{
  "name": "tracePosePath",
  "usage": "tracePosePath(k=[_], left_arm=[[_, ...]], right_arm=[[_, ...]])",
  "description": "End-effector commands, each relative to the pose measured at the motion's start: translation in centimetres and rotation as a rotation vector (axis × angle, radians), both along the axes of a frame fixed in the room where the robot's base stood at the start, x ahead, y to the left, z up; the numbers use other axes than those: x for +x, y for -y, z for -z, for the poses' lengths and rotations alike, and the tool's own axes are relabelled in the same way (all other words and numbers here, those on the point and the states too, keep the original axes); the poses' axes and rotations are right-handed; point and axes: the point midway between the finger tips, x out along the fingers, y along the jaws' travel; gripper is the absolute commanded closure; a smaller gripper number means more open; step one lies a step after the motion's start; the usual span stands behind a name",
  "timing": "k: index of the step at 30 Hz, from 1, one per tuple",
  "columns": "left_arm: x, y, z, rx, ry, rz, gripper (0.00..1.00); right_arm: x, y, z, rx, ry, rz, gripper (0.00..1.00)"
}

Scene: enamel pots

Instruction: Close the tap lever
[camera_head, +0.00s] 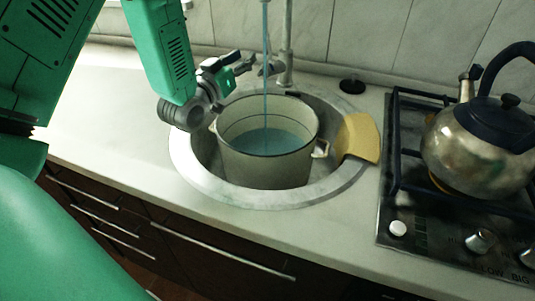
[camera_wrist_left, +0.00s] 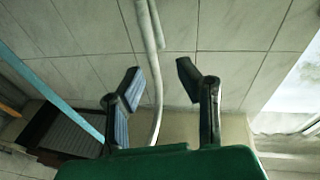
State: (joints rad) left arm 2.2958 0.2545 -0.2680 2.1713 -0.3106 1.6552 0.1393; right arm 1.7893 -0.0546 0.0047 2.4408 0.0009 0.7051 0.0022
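The tap (camera_head: 287,45) stands behind the sink, and a thin blue stream of water (camera_head: 266,90) runs from it into a large enamel pot (camera_head: 268,165). The tap lever (camera_head: 272,68) is small, at the tap's lower left. My left gripper (camera_head: 240,64) is just left of the lever, above the sink's back rim. In the left wrist view the two fingers of this gripper (camera_wrist_left: 160,82) are spread apart, with the tap pipe (camera_wrist_left: 151,50) showing beyond the gap. I cannot tell whether a finger touches the lever. My right gripper is not in view.
The pot sits in the round sink (camera_head: 190,165), with water inside. A yellow board or cloth (camera_head: 359,138) lies on the sink's right rim. A kettle (camera_head: 480,150) stands on the stove (camera_head: 400,215) at right. The counter left of the sink (camera_head: 110,120) is clear.

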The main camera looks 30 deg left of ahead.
Motion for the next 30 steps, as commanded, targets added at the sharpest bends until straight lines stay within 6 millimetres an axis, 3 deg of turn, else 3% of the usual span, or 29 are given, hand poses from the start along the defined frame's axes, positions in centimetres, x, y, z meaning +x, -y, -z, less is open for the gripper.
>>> tracePosePath(k=[8, 10, 11, 17, 20, 27, 30], left_arm=[[0.0, 0.0, 0.0, 0.000, 0.000, 0.000, 0.70], [0.0, 0.0, 0.0, 0.000, 0.000, 0.000, 0.94], [0.0, 0.0, 0.0, 0.000, 0.000, 0.000, 1.00], [0.0, 0.3, 0.2, -0.088, 0.007, 0.000, 1.00], [-0.2, 0.9, 0.5, -0.309, 0.032, -0.003, 1.00], [-1.8, 2.2, 1.8, -1.073, 0.192, -0.035, 1.00], [-2.6, 2.4, 2.2, -1.318, 0.274, -0.047, 1.00]], right_arm=[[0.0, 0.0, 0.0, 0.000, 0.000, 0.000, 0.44], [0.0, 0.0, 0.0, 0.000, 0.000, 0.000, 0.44], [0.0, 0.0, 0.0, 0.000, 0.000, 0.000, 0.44], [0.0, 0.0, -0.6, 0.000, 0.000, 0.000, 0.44], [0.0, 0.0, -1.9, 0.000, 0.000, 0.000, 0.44], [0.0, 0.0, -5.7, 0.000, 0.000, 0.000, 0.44], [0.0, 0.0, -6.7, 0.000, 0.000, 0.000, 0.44]])
